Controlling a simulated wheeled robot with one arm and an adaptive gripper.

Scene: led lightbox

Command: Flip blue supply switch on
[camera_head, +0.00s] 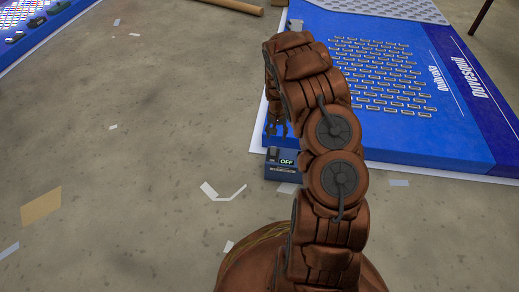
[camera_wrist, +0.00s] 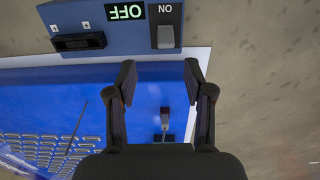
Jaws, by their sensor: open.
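The blue supply box (camera_head: 283,171) sits on the floor at the near edge of the large blue panel. Its small display (camera_head: 287,162) reads OFF in green. In the wrist view the supply box (camera_wrist: 140,40) fills the top, upside down, with the grey switch (camera_wrist: 166,37) beside the word ON. My gripper (camera_head: 277,133) hangs just above and behind the box in the head view. In the wrist view my gripper (camera_wrist: 160,75) is open and empty, its fingertips below the switch in the picture and to either side of it. No contact with the switch shows.
The large blue panel (camera_head: 390,130) with rows of small parts lies behind and right of the box. Another panel (camera_head: 62,22) lies at upper left, and a cardboard tube (camera_head: 235,5) at the top. Open concrete floor with paper scraps lies left.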

